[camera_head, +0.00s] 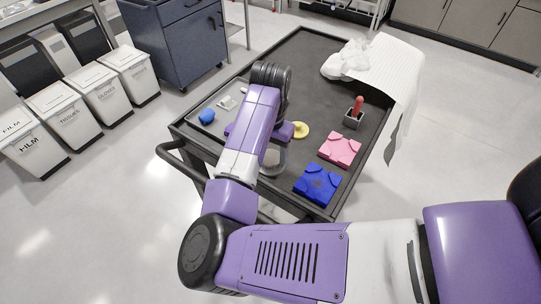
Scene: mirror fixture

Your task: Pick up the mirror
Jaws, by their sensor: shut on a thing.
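My gripper (284,132) is over the black cart top, mostly hidden behind my purple and white forearm. Its fingertips do not show. A grey rounded piece (273,160) shows just below it, at the right of the forearm; it appears to be the mirror, held in the shut gripper. Its full shape and its contact with the fingers are hidden, and I cannot tell its height above the cart.
The black cart (300,58) also carries a yellow disc (301,130), a pink block (340,149), a blue block (318,185), a red-handled item (357,104) in a grey holder, a small blue piece (207,116) and a white bag (346,60). Bins (63,112) stand left.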

